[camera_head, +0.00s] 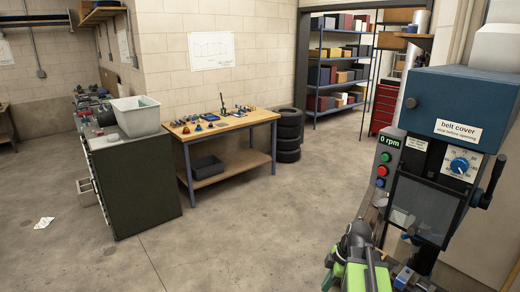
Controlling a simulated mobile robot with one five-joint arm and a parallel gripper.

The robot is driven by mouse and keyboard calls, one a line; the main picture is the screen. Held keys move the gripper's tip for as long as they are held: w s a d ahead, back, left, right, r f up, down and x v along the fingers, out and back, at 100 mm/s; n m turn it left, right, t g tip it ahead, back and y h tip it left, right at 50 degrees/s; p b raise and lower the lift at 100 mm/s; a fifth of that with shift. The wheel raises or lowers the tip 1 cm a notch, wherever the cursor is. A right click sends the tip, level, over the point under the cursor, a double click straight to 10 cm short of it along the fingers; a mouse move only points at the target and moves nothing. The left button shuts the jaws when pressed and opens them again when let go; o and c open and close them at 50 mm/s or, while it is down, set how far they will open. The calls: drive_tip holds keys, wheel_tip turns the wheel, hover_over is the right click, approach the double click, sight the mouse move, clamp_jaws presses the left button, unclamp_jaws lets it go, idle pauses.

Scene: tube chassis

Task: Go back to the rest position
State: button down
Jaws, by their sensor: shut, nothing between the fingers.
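I cannot make out my gripper's fingers in the head camera view. A bright green and dark grey mechanism (356,266) shows at the bottom edge, just right of the middle. It is cut off by the frame, and I cannot tell whether it is part of my arm.
A blue machine (440,105) labelled "belt cover" stands close on the right, its display reading 0 rpm. A wooden workbench (256,120) with small parts stands beyond, beside stacked tires (288,135). A dark cabinet (145,180) bears a grey bin (137,117). The middle floor is clear.

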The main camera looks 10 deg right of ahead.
drive_tip(key=w+a+f+m+g+h+b, duration=0.1)
drive_tip(key=a+f+m+h, duration=0.1)
drive_tip(key=a+m, duration=1.1)
drive_tip(key=a+h, duration=0.1)
drive_tip(key=a, duration=0.4)
drive_tip(key=shift+a+f+m, duration=0.15)
drive_tip(key=shift+m, duration=0.25)
drive_tip(key=shift+w, duration=0.1)
